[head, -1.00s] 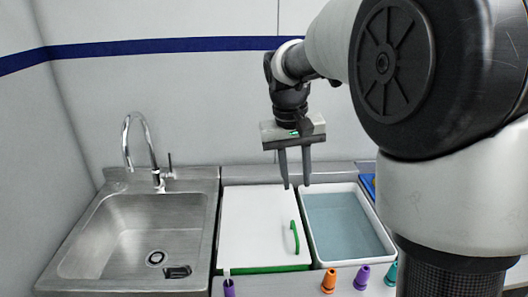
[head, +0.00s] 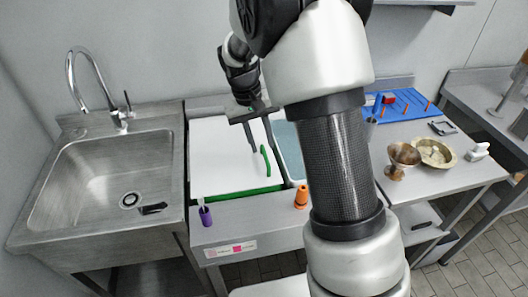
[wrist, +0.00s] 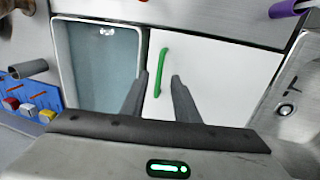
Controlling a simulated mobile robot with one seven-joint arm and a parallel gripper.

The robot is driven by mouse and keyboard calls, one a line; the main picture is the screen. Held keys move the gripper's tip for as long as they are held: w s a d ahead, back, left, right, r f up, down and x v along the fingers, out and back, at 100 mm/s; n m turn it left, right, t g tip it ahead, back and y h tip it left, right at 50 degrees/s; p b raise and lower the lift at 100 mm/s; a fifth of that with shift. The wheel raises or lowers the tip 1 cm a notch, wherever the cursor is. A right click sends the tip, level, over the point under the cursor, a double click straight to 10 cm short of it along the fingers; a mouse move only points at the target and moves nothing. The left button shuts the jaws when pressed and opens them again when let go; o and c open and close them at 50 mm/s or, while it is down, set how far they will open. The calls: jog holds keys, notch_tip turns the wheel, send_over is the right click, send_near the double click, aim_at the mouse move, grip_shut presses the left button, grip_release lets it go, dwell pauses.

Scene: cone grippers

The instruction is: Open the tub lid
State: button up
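The tub lid (head: 218,158) is a white panel lying flat and closed between the sink and a water-filled tub; a green edge shows along its front. Its green bar handle (head: 265,161) stands near the right side. My gripper (head: 254,146) hangs above the lid, its fingers just left of the handle in the head view. In the wrist view the lid (wrist: 225,75) fills the middle right, and the handle (wrist: 160,70) shows beyond and between the two spread fingers (wrist: 159,85). The gripper is open and empty; contact with the handle is not visible.
The water-filled tub (wrist: 100,68) lies beside the lid. A steel sink (head: 90,175) with a faucet is on the left. Purple (head: 205,215) and orange (head: 301,196) cones stand on the front edge. A blue pegboard (head: 405,103) and bowls (head: 434,152) sit to the right.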

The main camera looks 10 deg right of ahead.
aim_at(266, 157)
jog(key=shift+d+f, duration=0.25)
jog(key=shift+f, duration=0.8)
jog(key=shift+d+f, duration=0.2)
jog(key=shift+f, duration=0.85)
jog(key=shift+c, duration=0.4)
grip_shut()
